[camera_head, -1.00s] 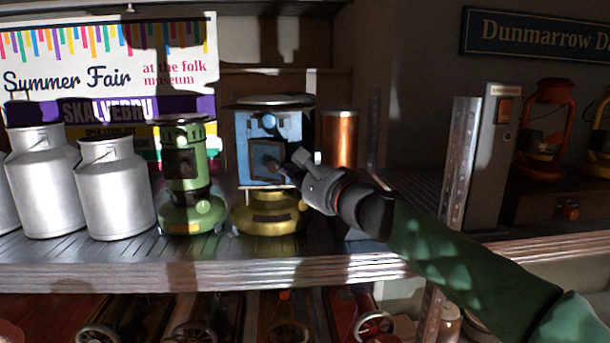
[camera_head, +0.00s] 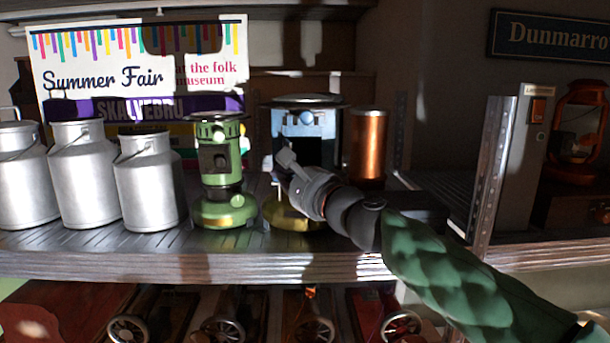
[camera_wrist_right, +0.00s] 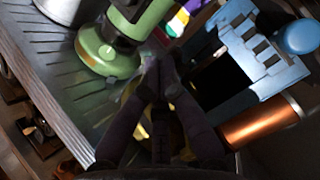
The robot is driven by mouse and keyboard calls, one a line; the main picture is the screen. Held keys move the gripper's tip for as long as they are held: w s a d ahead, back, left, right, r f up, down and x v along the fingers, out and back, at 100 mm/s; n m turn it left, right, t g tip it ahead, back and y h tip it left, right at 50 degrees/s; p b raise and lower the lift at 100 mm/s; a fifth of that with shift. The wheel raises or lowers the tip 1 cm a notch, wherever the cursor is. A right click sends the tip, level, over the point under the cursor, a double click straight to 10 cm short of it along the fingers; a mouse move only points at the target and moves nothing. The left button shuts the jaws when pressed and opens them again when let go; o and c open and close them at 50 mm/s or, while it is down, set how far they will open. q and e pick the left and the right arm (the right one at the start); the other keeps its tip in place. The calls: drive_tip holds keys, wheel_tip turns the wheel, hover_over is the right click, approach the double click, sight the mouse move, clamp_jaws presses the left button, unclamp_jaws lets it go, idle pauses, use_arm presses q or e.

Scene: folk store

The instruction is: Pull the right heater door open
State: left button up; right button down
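The right heater (camera_head: 306,119) is blue with a yellow base and a round dark top. It stands on the shelf, and its front shows a dark opening (camera_head: 316,152). The opening also shows in the right wrist view (camera_wrist_right: 216,80). I cannot make out the door panel clearly; it is likely edge-on or hidden by my right gripper (camera_head: 283,160), which is at the left side of the opening. In the right wrist view the gripper's dark fingers (camera_wrist_right: 158,68) come together at the tips; nothing is clearly visible between them. My left gripper is not in view.
A green heater (camera_head: 222,160) stands close on the left, with several silver milk cans (camera_head: 150,185) beyond it. A copper cylinder (camera_head: 367,145) stands close on the right. A metal shelf post (camera_head: 492,165) is further right. The shelf's front edge (camera_head: 200,268) runs below.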

drive_tip(key=shift+a, duration=0.85)
